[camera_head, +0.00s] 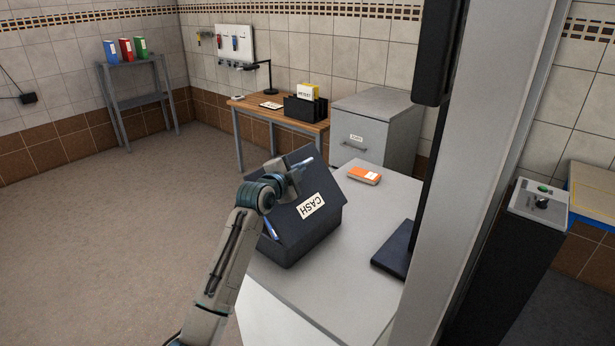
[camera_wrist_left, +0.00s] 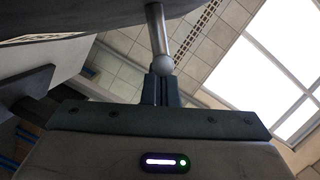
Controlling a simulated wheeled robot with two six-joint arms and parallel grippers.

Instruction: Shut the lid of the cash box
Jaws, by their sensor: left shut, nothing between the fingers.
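The dark cash box (camera_head: 293,250) stands on the near grey table. Its lid (camera_head: 325,190), with a white CASH label (camera_head: 312,206), slopes and looks partly raised; a gap shows at its left side, with something blue in it. My left gripper (camera_head: 302,168) is shut and empty, near the lid's upper part. In the left wrist view, the closed fingers (camera_wrist_left: 161,84) are close to a metal rod with a ball end (camera_wrist_left: 158,30), beside a dark surface that looks like the lid (camera_wrist_left: 60,20). I cannot tell whether they touch. My right gripper is not in view.
An orange-and-white item (camera_head: 363,176) and a dark flat base (camera_head: 394,248) are on the grey table (camera_head: 335,285). A filing cabinet (camera_head: 377,130) and a wooden desk (camera_head: 283,113) stand behind. The floor at left is clear.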

